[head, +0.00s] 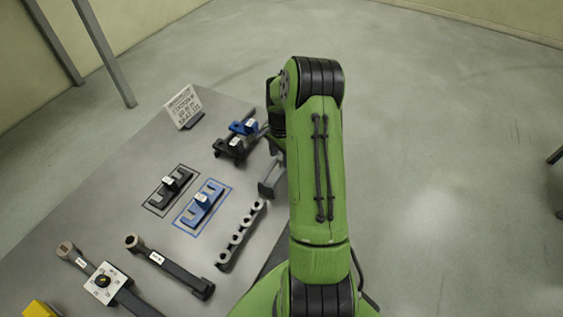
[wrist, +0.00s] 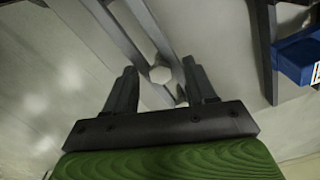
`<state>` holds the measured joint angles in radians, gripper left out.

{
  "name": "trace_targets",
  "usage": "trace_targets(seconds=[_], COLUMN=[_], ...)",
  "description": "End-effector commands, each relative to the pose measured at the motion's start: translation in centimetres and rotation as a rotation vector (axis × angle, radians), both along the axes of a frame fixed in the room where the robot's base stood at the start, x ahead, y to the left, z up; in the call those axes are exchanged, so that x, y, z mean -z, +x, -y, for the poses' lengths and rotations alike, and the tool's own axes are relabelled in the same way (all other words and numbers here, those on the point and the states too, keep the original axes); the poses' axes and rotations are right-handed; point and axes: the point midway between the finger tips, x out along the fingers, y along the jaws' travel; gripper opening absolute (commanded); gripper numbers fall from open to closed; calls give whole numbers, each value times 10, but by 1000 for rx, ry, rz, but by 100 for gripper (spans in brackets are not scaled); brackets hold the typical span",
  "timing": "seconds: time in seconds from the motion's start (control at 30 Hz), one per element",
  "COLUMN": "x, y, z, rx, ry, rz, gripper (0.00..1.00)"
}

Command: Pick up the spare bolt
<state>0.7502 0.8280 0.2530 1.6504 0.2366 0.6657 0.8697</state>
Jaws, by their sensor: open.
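A pale hexagonal head, which looks like the spare bolt (wrist: 160,75), shows in the wrist view between two grey rails. My gripper (wrist: 161,80) is open, with one dark finger on each side of that head. The fingers look apart from it; how far it lies beyond the tips I cannot tell. In the head view my green arm reaches over the table's right side, and I cannot make out the bolt or the fingertips there.
The grey table (head: 105,170) carries a blue-outlined block (head: 203,207), a dark block (head: 172,184), a holed rack (head: 240,236), a dark bar tool (head: 172,270) and a sign (head: 183,106). Blue and black parts (head: 237,142) stand near my arm. A blue piece (wrist: 298,57) is right in the wrist view.

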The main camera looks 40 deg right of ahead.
Motion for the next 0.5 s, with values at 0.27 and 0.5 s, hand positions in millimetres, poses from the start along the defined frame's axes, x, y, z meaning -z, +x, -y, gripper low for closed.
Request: trace_targets(seconds=[0.27, 0.5], x=[1, 1], y=[0, 0], z=[0, 0], rx=[0, 0], ry=[0, 0], rz=[0, 0], gripper=[32, 0])
